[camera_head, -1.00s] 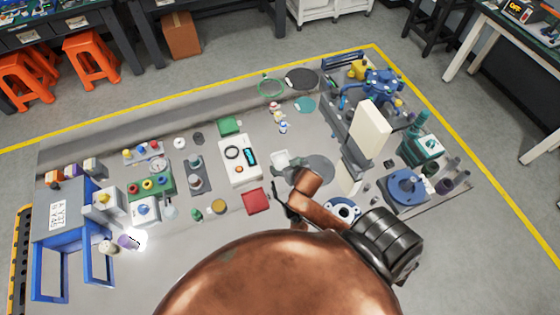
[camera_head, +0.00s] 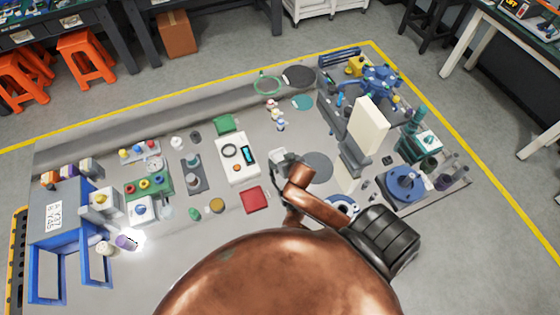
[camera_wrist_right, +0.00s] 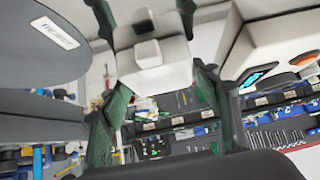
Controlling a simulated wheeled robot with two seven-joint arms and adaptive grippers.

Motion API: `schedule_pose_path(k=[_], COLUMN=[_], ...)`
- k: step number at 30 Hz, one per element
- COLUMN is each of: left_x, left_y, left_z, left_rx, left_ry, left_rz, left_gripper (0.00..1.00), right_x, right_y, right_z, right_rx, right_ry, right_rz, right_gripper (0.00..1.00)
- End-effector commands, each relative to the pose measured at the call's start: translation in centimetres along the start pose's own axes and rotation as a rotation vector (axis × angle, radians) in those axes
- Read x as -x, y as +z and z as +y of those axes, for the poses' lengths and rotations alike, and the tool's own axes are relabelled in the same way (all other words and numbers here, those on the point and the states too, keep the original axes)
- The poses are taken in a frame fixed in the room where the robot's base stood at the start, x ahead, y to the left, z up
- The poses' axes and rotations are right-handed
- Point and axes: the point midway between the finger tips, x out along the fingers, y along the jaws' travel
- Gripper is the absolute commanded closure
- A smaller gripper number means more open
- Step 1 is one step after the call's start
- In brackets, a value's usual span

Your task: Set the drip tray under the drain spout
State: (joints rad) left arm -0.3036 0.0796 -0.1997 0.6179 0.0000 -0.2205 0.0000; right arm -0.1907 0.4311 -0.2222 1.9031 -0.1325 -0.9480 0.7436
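A small pale tray-like piece (camera_head: 277,158), probably the drip tray, stands left of the grey disc, partly hidden by my right gripper (camera_head: 283,176). In the right wrist view, a white body with grey knob-like parts (camera_wrist_right: 155,62) sits between the green fingers of the right gripper (camera_wrist_right: 147,20). The fingers are spread wide, one on each side of it; contact is unclear. A tall cream panel (camera_head: 367,125) stands to the right with a grey fitting below it. I cannot make out the drain spout for certain. My left gripper is not in view.
A flat grey disc (camera_head: 317,167) lies right of the gripper. A white instrument (camera_head: 236,168) and a red pad (camera_head: 255,199) lie to its left. A blue flanged part (camera_head: 404,184) and a green pump-like unit (camera_head: 421,145) crowd the right.

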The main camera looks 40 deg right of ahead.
Motion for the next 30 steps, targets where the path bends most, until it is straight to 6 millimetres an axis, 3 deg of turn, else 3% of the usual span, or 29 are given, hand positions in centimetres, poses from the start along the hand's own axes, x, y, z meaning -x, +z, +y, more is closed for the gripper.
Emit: schedule_pose_path(k=[12, 23, 28, 30], left_x=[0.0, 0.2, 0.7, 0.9], left_y=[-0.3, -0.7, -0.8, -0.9], left_z=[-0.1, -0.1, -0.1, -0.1], left_rx=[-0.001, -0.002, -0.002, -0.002], left_ry=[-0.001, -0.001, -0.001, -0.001], left_rz=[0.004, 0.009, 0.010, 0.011], left_gripper=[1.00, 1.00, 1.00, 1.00], right_x=[0.0, 0.7, 2.4, 3.9], right_y=[0.0, -0.8, -2.5, -2.4], right_z=[0.0, -0.1, -0.1, 0.2], right_rx=[0.000, -0.001, -0.003, -0.003], right_ry=[0.000, -0.001, -0.002, -0.001], right_rz=[0.000, 0.002, 0.004, 0.002], right_gripper=[0.73, 0.73, 0.73, 0.73])
